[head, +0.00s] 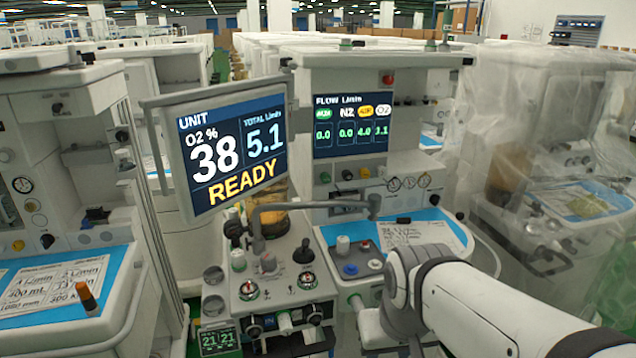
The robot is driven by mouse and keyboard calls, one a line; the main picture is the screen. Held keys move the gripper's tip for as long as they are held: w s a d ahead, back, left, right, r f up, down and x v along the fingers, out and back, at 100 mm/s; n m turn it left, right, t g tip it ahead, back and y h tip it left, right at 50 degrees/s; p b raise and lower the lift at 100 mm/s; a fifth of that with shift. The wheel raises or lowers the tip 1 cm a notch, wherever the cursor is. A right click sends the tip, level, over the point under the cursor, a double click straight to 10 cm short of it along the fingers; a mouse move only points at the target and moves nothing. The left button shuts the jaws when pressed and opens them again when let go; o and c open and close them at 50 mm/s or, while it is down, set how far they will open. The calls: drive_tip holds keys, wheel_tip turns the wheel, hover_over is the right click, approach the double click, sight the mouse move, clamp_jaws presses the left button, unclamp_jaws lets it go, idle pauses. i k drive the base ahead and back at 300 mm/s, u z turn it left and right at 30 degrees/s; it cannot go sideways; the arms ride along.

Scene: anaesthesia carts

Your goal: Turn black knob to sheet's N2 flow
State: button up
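The black knob (347,174) sits on the middle cart's front panel below the flow display (351,126), between a green knob (325,177) and a yellow knob (365,172). The display's N2 column reads 0.0; the other columns appear to read 0.0, 4.0 and 1.1. A printed sheet (418,234) lies on the cart's blue-lined tray; its writing is too small to read. My arm comes in from the lower right, in front of the cart. My gripper is not in view, so its state and its distance from the knob do not show.
A tilted screen (228,150) reads O2 38 %, total 5.1 and READY. A grey jointed bar (315,205) crosses below the knobs. Another cart stands left; a plastic-wrapped cart (540,150) stands right.

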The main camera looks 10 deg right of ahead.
sight(347, 175)
drive_tip(key=z, duration=0.15)
drive_tip(key=i, duration=0.9)
drive_tip(key=u, duration=0.05)
